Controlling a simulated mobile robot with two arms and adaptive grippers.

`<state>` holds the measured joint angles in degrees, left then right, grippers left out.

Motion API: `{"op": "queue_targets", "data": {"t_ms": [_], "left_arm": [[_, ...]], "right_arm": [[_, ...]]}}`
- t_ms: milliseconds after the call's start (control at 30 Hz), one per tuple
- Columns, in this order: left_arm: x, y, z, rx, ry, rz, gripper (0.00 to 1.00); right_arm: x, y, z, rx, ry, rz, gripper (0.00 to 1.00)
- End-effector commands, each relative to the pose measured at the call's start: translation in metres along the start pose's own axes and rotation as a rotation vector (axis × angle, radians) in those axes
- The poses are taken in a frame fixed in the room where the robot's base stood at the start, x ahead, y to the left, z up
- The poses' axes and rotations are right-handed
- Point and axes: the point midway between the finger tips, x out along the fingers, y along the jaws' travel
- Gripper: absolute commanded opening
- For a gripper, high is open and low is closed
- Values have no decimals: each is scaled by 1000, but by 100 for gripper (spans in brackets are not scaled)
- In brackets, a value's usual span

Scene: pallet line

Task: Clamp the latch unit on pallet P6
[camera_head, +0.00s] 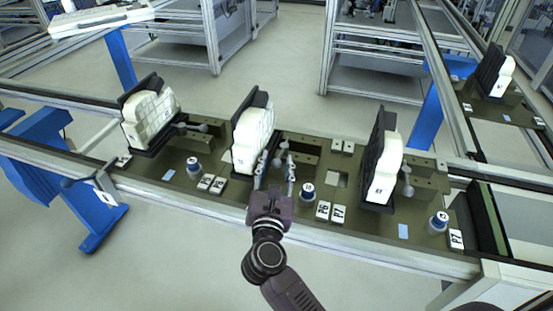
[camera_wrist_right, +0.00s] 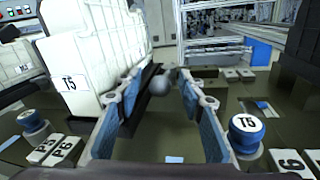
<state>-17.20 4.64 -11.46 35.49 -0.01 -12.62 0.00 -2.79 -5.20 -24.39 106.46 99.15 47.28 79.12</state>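The latch unit on the middle pallet is an upright white ribbed block (camera_head: 253,138) on a black backing plate (camera_head: 250,98). In the right wrist view the white block (camera_wrist_right: 85,45) carries a T5 label. The pallet's tags (camera_wrist_right: 58,150) at left seem to read P5 and P6. A grey ball knob (camera_head: 284,145) sits on the clamp beside the block. In the right wrist view the knob (camera_wrist_right: 160,85) shows between and beyond my fingertips. My right gripper (camera_head: 274,176) is open, with nothing between its fingers. My left gripper is out of view.
Similar units stand on the left pallet (camera_head: 150,118) and right pallet (camera_head: 386,165). A blue-and-white capped cylinder (camera_head: 307,192) is close to the right of my right gripper; its top (camera_wrist_right: 247,127) is labelled. Another cylinder (camera_head: 193,167) stands left. The line's front rail (camera_head: 180,207) runs below.

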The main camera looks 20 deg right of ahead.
Motion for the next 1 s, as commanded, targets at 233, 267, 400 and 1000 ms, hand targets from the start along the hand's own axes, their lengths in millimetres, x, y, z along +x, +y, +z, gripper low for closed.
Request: {"op": "queue_targets", "data": {"t_ms": [233,267,400,1000], "left_arm": [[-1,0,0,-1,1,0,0],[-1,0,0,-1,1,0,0],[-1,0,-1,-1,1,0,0],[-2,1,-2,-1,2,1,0]], "right_arm": [[4,0,-1,1,1,0,36],[4,0,-1,1,1,0,36],[4,0,-1,0,1,0,25],[4,-2,0,-1,1,2,0]]}}
